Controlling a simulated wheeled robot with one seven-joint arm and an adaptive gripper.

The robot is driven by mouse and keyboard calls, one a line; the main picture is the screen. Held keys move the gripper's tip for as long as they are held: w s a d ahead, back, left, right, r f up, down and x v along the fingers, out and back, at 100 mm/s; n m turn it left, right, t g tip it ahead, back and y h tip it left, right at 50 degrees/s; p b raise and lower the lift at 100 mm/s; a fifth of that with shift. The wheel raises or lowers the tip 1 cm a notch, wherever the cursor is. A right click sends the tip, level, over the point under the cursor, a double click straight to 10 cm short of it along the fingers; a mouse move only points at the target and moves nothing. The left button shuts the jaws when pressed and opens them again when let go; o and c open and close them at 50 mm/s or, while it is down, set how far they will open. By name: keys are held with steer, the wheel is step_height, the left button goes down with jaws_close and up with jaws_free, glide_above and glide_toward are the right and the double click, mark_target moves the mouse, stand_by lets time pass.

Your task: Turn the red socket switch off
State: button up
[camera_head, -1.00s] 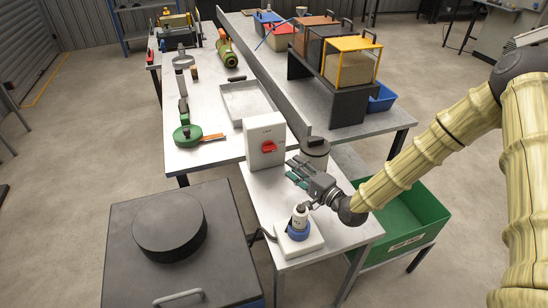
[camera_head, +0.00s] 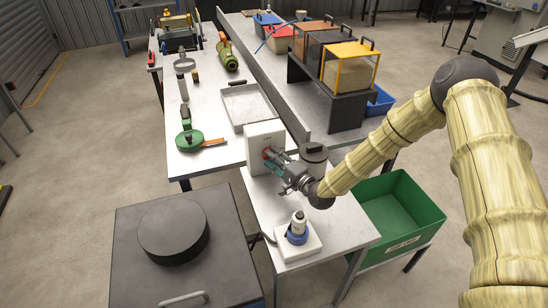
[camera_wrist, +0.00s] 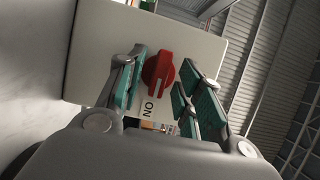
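The red switch knob (camera_wrist: 158,72) sits on the front of a pale box (camera_wrist: 92,52). In the head view the box (camera_head: 262,135) stands on the small table, and the knob (camera_head: 267,153) is mostly hidden by my gripper. My gripper (camera_wrist: 168,85) is open, with its green-padded fingers on either side of the knob. I cannot tell whether the pads touch it. In the head view my gripper (camera_head: 273,160) is right in front of the box.
A blue and white plug (camera_head: 297,230) stands on a white base (camera_head: 313,246) at the table's front. A dark-lidded canister (camera_head: 314,155) is close to the right of my gripper. A green crate (camera_head: 400,215) is at right, and a dark round block (camera_head: 173,228) at left.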

steer(key=shift+c, duration=0.4)
jaws_close()
steer(key=shift+f+n+g+b, duration=0.1)
steer(key=shift+n+g+b, duration=0.2)
steer(key=shift+b, duration=0.15)
steer(key=shift+s+a+r+n+g+h+b, duration=0.15)
steer(key=shift+n+h+b, duration=1.05)
steer(key=shift+n+b, duration=0.7)
steer(key=shift+w+a+r+n+g+h+b, duration=0.15)
steer(key=shift+n+h+b, duration=1.2)
steer(key=shift+n, duration=0.95)
steer(key=shift+s+a+r+n+h+b, duration=0.15)
steer(key=shift+n+h+b, duration=0.9)
steer(key=shift+n+b, duration=0.9)
steer(key=shift+n, duration=0.35)
steer(key=shift+o, duration=0.4)
jaws_free()
